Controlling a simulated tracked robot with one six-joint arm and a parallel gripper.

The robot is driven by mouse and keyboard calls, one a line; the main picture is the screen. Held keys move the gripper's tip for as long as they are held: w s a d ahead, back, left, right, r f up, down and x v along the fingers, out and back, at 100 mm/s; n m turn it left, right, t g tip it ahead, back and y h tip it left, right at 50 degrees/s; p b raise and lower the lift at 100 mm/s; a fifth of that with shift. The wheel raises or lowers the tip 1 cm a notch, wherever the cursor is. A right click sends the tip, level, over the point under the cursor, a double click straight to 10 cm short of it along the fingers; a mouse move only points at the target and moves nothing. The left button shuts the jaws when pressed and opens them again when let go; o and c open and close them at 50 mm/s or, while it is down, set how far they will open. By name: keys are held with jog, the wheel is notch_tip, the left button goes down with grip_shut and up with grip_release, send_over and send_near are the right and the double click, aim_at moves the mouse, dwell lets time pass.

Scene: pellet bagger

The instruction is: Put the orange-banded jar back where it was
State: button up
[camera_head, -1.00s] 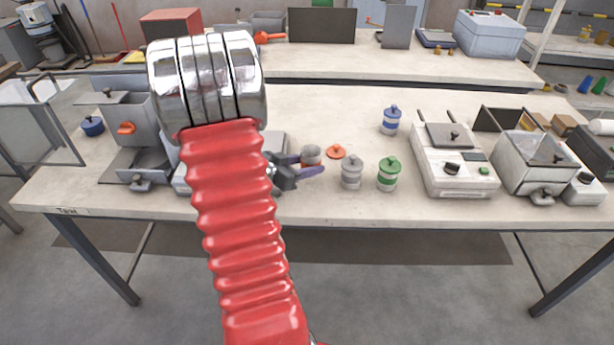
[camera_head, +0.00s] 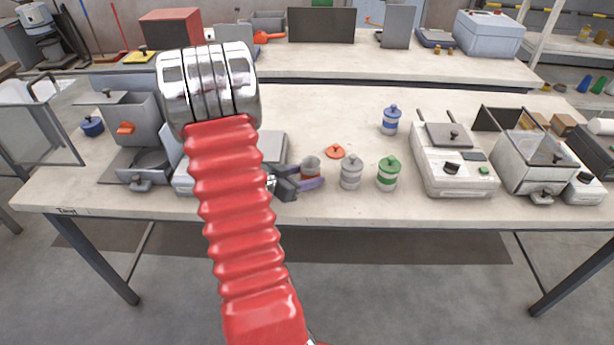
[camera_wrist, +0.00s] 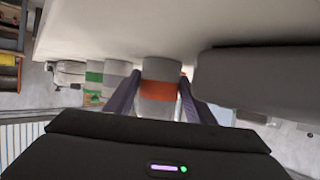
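The orange-banded jar (camera_head: 311,171) is grey with an orange band, upright, and shows no lid. My gripper (camera_head: 311,176) has its purple fingers on both sides of it, near the table's front half. In the wrist view, where the scene is upside down, the jar (camera_wrist: 160,90) sits between the two fingers (camera_wrist: 160,105), which look closed against its sides. I cannot tell whether its base touches the table. An orange lid with a knob (camera_head: 335,152) lies on the table just behind it.
A grey-banded jar (camera_head: 351,173) stands close to the right, then a green-banded jar (camera_head: 388,174); a blue-banded jar (camera_head: 391,121) is farther back. A flat scale (camera_head: 271,149) lies to the left, partly behind my arm. A sealer-like device (camera_head: 455,178) stands at right.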

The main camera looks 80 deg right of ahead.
jog(key=shift+o, duration=1.4)
jog(key=shift+r, duration=0.15)
jog(key=v, duration=1.2)
jog(key=shift+w, duration=0.1)
